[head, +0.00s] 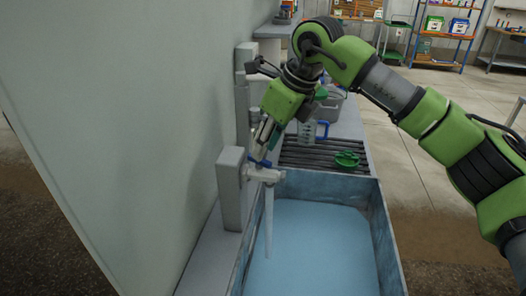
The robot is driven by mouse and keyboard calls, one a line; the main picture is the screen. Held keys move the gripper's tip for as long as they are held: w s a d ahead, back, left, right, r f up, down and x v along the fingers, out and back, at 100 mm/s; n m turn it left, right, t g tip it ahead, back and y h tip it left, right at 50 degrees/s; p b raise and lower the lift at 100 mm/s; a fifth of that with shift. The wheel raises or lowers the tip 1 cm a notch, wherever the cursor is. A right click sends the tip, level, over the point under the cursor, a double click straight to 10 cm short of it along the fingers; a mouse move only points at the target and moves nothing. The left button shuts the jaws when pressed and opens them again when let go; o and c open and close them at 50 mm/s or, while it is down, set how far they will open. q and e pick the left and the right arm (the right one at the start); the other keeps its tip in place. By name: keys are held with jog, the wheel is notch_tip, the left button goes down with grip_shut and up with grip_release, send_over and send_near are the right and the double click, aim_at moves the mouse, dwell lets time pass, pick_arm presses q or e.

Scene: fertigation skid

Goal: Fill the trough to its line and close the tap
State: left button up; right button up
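The trough (373,191) is a blue-grey open basin at the bottom centre, holding light blue water (315,250). I cannot make out a fill line on its walls. The white tap (265,174) juts from a grey block on the left wall, over the trough's left side. A pale, narrow streak (268,225) hangs from its spout to the water and looks like running water. My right gripper (263,146) points down at the blue handle (262,162) on top of the tap, very close to it. Whether its fingers grip the handle is unclear. My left gripper is out of view.
A dark slatted rack (310,153) lies behind the trough, with a green object (347,159) on it. A clear jug with a blue handle (308,132) and a grey bin (330,105) stand behind. The wall is close on the left; open floor (400,170) lies right.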

jog(key=v, duration=0.9)
jog(key=shift+r, duration=0.2)
